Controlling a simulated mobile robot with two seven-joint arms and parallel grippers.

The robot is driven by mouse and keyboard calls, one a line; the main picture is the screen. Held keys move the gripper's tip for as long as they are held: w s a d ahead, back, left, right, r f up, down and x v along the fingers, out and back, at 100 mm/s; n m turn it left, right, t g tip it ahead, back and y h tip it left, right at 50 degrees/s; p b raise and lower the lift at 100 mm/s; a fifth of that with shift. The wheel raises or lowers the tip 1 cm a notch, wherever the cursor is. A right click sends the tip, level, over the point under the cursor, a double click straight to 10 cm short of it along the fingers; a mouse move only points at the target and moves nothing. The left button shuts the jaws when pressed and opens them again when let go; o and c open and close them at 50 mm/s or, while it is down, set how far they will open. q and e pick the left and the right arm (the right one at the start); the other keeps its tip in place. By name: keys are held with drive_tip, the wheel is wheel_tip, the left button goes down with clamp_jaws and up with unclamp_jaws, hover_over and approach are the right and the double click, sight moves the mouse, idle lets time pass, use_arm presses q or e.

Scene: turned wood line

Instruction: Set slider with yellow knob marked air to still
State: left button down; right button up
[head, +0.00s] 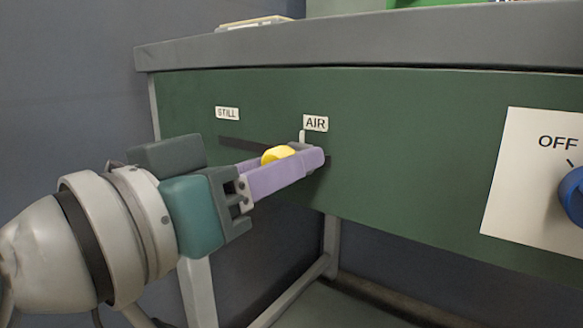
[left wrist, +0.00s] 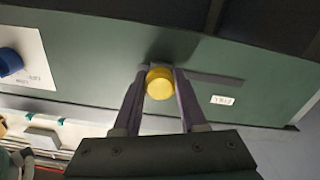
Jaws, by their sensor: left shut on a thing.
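The yellow knob (head: 277,154) of the slider sits near the AIR end of a dark horizontal slot (head: 240,145) in the green panel. The AIR label (head: 315,123) is just above the knob's end of the slot. The STILL label (head: 227,114) is above the slot's left end. My left gripper (head: 290,168) reaches in from the left with its purple fingers on either side of the knob. In the left wrist view the knob (left wrist: 160,84) lies between the fingertips, and the gripper is shut on it. My right gripper is not in view.
A white plate marked OFF with a blue dial (head: 573,194) is on the panel at the right. The grey worktop (head: 360,42) overhangs the panel above. The panel face left of my gripper along the slot is clear.

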sight(226, 141)
use_arm(q)
drive_tip(key=w+a+b, duration=0.1)
drive_tip(key=w+a, duration=0.1)
drive_tip(key=a, duration=0.1)
drive_tip(key=w+a+b, duration=0.3)
drive_tip(key=w+a, duration=0.1)
drive_tip(key=a, duration=0.1)
drive_tip(key=shift+w+a+f, duration=0.2)
drive_tip(key=shift+a+f, duration=0.15)
drive_tip(key=shift+w+a+r, duration=0.1)
drive_tip(key=shift+a+r, duration=0.05)
drive_tip(key=shift+a, duration=0.1)
drive_tip(key=shift+d, duration=0.1)
drive_tip(key=c, duration=0.9)
unclamp_jaws()
drive_tip(key=o, duration=0.4)
drive_tip(key=shift+w+r, duration=0.1)
drive_tip(key=shift+r, duration=0.05)
drive_tip(key=shift+o, duration=0.2)
